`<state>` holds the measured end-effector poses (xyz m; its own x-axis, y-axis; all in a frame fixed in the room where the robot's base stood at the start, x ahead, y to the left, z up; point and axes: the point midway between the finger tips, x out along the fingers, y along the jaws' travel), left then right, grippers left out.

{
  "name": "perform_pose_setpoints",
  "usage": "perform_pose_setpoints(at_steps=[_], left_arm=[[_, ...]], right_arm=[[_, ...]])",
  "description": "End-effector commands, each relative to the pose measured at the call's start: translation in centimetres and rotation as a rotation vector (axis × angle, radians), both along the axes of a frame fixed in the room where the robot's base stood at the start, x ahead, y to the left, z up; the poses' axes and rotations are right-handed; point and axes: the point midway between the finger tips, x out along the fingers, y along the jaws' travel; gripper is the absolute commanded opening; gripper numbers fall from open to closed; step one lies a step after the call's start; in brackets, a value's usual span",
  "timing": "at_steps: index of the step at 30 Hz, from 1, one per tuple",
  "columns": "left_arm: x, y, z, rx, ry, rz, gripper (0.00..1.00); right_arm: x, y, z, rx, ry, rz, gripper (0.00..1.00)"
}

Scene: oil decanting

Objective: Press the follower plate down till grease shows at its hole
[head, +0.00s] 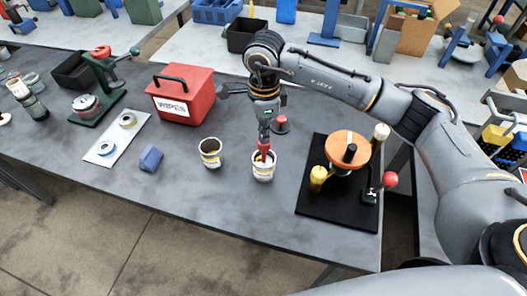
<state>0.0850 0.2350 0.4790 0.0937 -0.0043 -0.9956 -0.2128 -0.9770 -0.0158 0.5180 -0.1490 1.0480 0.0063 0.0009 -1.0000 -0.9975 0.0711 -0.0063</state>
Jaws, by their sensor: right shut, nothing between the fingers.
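A small white tin (263,172) with a yellowish band stands upright near the table's front edge. My right gripper (264,155) points straight down with its red fingertips together at the tin's mouth. The tips are partly hidden by the rim, and nothing shows held between them. The follower plate cannot be made out; the gripper and rim cover most of the tin's inside. I cannot tell whether grease shows at a hole. My left gripper is not in view.
A second open tin (210,158) stands to the left, with a blue block (151,158) beyond it. A red WIPES box (183,97) stands behind. A small red knobbed piece (281,126) is close behind the gripper. A black base (318,208) with an orange wheel (349,145) stands right.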

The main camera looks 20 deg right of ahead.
Motion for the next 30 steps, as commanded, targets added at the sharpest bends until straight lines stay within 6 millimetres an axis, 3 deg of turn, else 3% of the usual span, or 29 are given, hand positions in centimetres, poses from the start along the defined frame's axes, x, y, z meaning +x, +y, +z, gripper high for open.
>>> perform_pose_setpoints(at_steps=[1, 7, 30], left_arm=[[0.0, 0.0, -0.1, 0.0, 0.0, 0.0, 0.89], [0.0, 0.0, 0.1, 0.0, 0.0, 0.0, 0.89], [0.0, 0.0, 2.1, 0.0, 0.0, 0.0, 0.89]], right_arm=[[-0.4, 0.0, -0.7, -0.005, 0.015, 0.002, 0.0], [-0.3, 0.0, -0.2, -0.005, 0.014, 0.002, 0.0], [-0.1, 0.0, 5.8, -0.003, 0.005, 0.0, 0.0]])
